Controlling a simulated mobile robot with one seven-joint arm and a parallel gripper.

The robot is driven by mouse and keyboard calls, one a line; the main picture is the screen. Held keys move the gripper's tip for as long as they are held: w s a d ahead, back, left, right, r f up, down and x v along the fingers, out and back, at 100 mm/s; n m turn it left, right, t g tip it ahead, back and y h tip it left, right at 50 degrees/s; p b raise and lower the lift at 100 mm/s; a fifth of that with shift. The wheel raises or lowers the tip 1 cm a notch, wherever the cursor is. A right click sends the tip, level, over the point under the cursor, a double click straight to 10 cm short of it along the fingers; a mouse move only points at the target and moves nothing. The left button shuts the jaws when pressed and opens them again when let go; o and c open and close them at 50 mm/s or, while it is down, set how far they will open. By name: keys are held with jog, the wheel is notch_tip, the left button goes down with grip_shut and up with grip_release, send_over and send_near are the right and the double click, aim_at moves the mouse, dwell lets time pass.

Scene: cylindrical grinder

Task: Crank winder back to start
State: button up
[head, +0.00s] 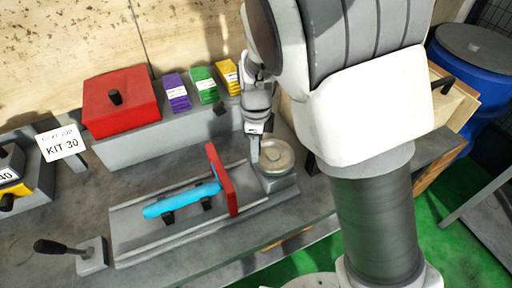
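A round metal disc (279,155), which appears to be the winder, sits on a grey block at the right end of the grinder bed (150,233). My gripper (254,155) points down at the left side of the disc, overlapping its rim in the head view. Its fingers are small and seen edge-on, so I cannot tell if they are open or shut on a handle. A crank handle on the disc is not clearly visible. A red upright plate (221,180) and a blue cylinder (182,200) on dark supports rest on the bed, left of the disc.
A red box with a black knob (122,103) and purple, green and yellow packs (204,87) stand on the grey ledge behind. A black-handled lever (70,248) is at front left. A KIT 30 sign (62,144) stands left. A blue barrel (472,65) is at right.

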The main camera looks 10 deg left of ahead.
grip_shut()
jog(key=shift+s+n, duration=0.1)
jog(key=shift+n, duration=0.2)
